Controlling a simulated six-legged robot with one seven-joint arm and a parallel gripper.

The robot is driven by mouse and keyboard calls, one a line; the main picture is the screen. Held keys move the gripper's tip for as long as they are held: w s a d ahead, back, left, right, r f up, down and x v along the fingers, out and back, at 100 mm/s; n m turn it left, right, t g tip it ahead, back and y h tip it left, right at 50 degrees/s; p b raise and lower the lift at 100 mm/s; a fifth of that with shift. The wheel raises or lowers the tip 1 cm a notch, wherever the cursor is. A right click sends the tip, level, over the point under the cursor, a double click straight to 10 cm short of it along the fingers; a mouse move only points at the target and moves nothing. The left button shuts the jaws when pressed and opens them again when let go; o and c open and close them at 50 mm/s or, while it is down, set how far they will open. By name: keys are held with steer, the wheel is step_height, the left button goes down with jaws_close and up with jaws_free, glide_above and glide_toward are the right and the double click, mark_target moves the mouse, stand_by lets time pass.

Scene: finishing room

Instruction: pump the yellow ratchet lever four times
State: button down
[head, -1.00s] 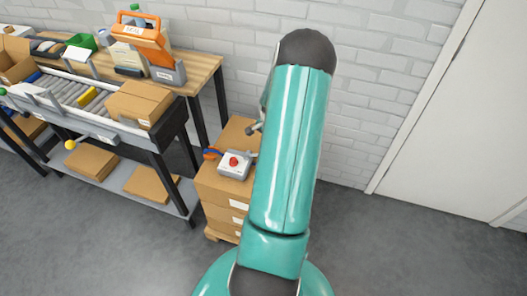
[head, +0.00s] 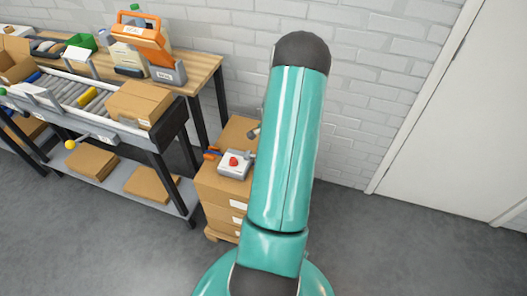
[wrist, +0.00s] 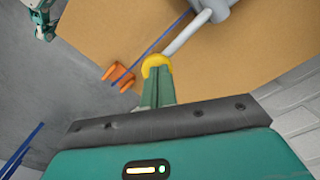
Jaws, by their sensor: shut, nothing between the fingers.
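The lever shows in the wrist view as a thin grey rod (wrist: 186,36) with a round yellow end (wrist: 156,64). The rod runs up and right to a grey rounded body (wrist: 216,7) over the cardboard. My gripper (wrist: 156,78) is shut, its green fingers together, with the tips right at the yellow end. The fingers hold nothing; whether they touch the yellow end I cannot tell. In the head view a grey device with a red button (head: 234,161) sits on the carton stack. My arm hides the gripper and the lever's yellow end there.
The carton stack (head: 221,187) stands on a pallet beside my arm. An orange piece (wrist: 119,77) and a blue strap lie near the lever. The roller bench (head: 172,185) with a yellow-ball handle (head: 70,145) is at left. Floor is clear at right, before the white door (head: 465,130).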

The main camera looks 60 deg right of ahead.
steer(key=shift+s+f, duration=0.1)
steer(key=shift+f, duration=0.1)
stand_by(0.3)
steer(key=shift+s+f, duration=0.2)
steer(key=shift+f, duration=0.25)
stand_by(0.3)
steer(key=shift+s+d+f, duration=0.1)
steer(key=shift+s+f, duration=0.15)
steer(key=shift+f, duration=0.25)
steer(key=shift+s+f, duration=0.15)
steer(key=shift+f, duration=0.05)
stand_by(0.3)
steer(key=shift+r, duration=0.1)
steer(key=shift+w+r, duration=0.35)
steer(key=shift+r, duration=0.7)
steer(key=shift+w+r, duration=0.35)
steer(key=shift+r, duration=0.7)
steer(key=shift+w+r, duration=0.35)
steer(key=shift+r, duration=0.7)
